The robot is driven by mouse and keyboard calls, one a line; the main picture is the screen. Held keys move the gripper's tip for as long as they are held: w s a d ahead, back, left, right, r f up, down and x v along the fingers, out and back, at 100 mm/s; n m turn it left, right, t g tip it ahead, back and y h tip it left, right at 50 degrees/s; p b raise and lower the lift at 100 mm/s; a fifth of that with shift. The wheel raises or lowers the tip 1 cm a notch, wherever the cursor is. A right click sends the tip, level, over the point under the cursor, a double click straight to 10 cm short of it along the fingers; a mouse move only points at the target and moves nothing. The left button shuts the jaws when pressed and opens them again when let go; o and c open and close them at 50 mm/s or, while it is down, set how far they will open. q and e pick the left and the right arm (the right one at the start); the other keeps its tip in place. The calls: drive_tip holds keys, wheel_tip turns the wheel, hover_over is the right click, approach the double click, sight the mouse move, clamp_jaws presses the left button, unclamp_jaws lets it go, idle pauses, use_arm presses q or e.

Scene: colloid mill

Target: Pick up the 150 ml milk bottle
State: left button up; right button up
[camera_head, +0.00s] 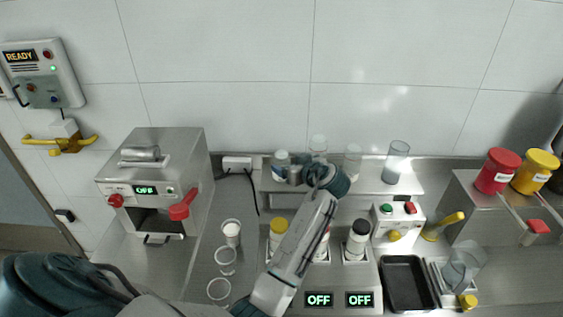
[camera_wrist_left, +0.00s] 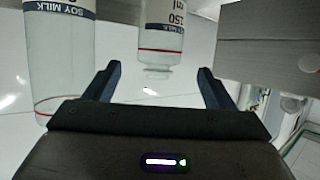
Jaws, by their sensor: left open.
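In the left wrist view, a clear bottle with a white label reading "150 ml" (camera_wrist_left: 163,55) stands ahead, between the lines of my left gripper's fingers. A larger clear bottle labelled "SOY MILK" (camera_wrist_left: 62,60) stands to its left, outside the fingers. My left gripper (camera_wrist_left: 158,82) is open and empty, with a gap to the 150 ml bottle. In the head view, my left gripper (camera_head: 296,174) is over the raised shelf, close to a bottle (camera_head: 280,158) at its left end and partly covering it. Labels are too small to read there. My right gripper does not show.
More clear containers stand on the raised shelf (camera_head: 375,186), including a tall glass (camera_head: 397,163). The mill (camera_head: 150,180) stands at the left. Empty glasses (camera_head: 225,261), capped bottles (camera_head: 357,240), a black tray (camera_head: 406,284) and a button box (camera_head: 397,223) crowd the counter.

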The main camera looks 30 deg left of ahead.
sight(286, 163)
use_arm(q)
drive_tip(key=shift+w+a, duration=0.1)
drive_tip(key=shift+a, duration=0.25)
drive_tip(key=shift+w+a+f, duration=0.1)
drive_tip(key=shift+a+f, duration=0.05)
drive_tip(key=p+x, duration=0.4)
drive_tip(key=shift+w+a+f, duration=0.15)
drive_tip(key=shift+w+f, duration=0.05)
drive_tip(key=shift+f, duration=0.1)
drive_tip(key=shift+a+f, duration=0.25)
drive_tip(key=shift+f, duration=0.05)
drive_tip(key=shift+w, duration=0.1)
drive_tip(key=shift+c, duration=0.5)
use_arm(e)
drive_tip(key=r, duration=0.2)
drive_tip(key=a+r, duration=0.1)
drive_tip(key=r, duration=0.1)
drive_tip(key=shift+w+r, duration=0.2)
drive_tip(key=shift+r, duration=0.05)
use_arm(q)
drive_tip(key=c, duration=0.9)
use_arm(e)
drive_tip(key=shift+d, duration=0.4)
